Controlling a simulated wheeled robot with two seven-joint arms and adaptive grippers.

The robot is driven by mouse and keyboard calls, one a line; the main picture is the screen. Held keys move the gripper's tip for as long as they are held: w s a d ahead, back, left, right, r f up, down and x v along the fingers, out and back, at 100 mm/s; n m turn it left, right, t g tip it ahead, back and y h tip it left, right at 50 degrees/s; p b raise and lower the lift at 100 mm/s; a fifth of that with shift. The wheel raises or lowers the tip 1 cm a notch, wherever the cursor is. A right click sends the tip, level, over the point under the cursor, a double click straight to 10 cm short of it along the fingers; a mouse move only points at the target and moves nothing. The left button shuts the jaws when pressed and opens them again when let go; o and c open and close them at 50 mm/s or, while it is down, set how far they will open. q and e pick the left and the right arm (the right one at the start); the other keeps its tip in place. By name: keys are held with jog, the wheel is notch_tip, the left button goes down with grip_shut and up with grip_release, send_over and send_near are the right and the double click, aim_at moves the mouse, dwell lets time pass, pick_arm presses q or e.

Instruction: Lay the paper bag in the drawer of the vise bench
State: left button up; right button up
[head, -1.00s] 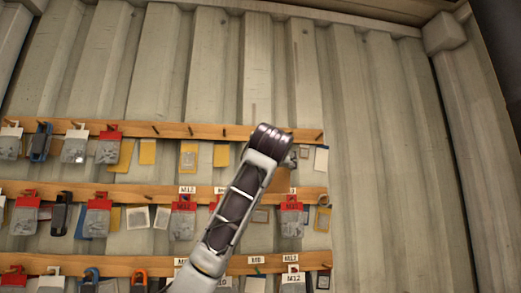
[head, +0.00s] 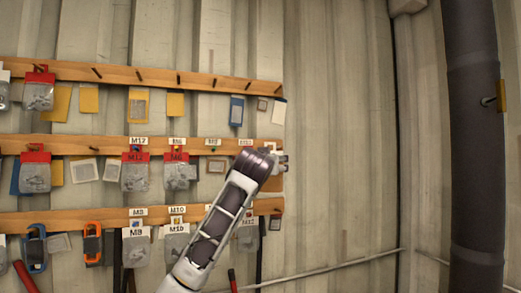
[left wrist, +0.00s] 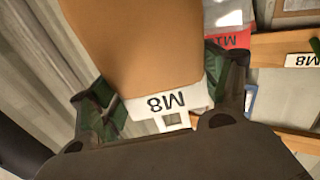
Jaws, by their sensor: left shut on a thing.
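The brown paper bag (left wrist: 135,45) fills the upper middle of the left wrist view. My left gripper (left wrist: 160,112) is shut on the bag at this header, with a green-black finger on each side. In the head view my left gripper (head: 278,162) is in front of the pegboard wall, at the end of my raised arm, and the arm hides most of it. My right gripper is in neither view. The vise bench and its drawer are not in view.
Wooden peg rails (head: 100,145) on the corrugated wall (head: 335,130) carry several labelled bags, cards and padlock-like items. A dark vertical pipe (head: 470,150) stands at the right. The wall between rails and pipe is mostly bare.

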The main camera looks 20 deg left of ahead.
pick_arm(q)
jog(key=w+d+f+m+h, duration=0.2)
jog(key=d+f+h, duration=0.15)
jog(key=f, duration=0.65)
jog(key=w+d+f+m+h, duration=0.15)
jog(key=d+f, duration=0.25)
jog(key=f, duration=0.6)
jog(key=s+d+f+h, duration=0.1)
jog(key=s+d+f, duration=0.1)
jog(key=f, duration=0.7)
jog(key=s+d+f+h, duration=0.1)
jog(key=s+d+f, duration=0.1)
jog(key=f, duration=0.7)
jog(key=s+a+f, duration=0.1)
jog(key=s+f, duration=0.4)
jog(key=f, duration=0.3)
jog(key=s+a+f, duration=0.1)
jog(key=s+f, duration=0.4)
jog(key=f, duration=0.2)
jog(key=s+a+f+n+y, duration=0.2)
jog(key=s+a+f+y, duration=0.35)
jog(key=s+f, duration=0.8)
notch_tip(320, 180, up, 6)
jog(key=s+a+h+p, duration=0.1)
jog(key=p, duration=0.3)
jog(key=shift+s, duration=0.25)
jog(key=shift+r+p, duration=0.4)
jog(key=shift+r, duration=0.05)
